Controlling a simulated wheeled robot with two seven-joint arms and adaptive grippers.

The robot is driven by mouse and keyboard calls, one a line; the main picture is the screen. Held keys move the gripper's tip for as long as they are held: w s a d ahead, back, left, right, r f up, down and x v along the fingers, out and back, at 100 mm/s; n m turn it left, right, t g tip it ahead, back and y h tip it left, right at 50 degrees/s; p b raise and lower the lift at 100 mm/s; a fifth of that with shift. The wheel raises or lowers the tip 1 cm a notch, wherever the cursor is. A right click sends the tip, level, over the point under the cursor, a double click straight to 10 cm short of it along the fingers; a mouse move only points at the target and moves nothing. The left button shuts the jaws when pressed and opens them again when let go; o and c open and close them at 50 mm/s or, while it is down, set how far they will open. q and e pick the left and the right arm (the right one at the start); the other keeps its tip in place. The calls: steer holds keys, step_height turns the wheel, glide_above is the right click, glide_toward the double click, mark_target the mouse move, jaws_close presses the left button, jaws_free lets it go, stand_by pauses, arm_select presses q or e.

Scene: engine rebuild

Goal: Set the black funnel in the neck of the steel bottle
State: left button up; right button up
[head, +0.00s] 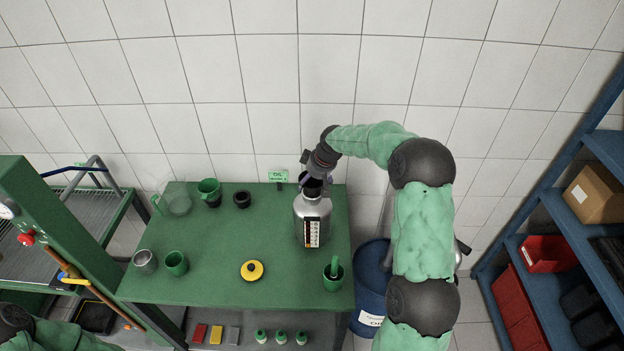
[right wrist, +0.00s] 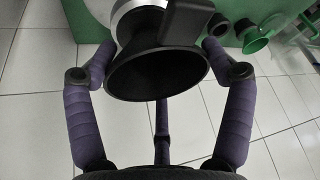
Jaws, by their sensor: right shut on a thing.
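The steel bottle (head: 312,222) stands upright near the right side of the green table, with a dark and white label strip on its front. The black funnel (head: 311,188) is at the top of the bottle, under my right gripper (head: 314,172). In the right wrist view the wide mouth of the funnel (right wrist: 155,72) faces the camera between the purple fingers, and my right gripper is shut on it. Part of the steel bottle (right wrist: 128,12) shows behind it. The neck and spout are hidden, so I cannot tell whether the spout is inside. My left gripper is out of view.
The green table (head: 215,235) also holds a clear jug (head: 177,200), a green funnel (head: 209,188), a black ring (head: 242,199), a yellow-and-black disc (head: 252,271), a metal cup (head: 145,261) and green cups (head: 176,263). A blue drum (head: 370,285) stands right of it.

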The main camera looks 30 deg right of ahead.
steer(key=shift+f, duration=0.2)
steer(key=o, duration=0.9)
steer(key=shift+c, duration=0.2)
steer(key=shift+r, duration=0.1)
steer(key=shift+p+v, duration=1.95)
steer(key=shift+v, duration=3.55)
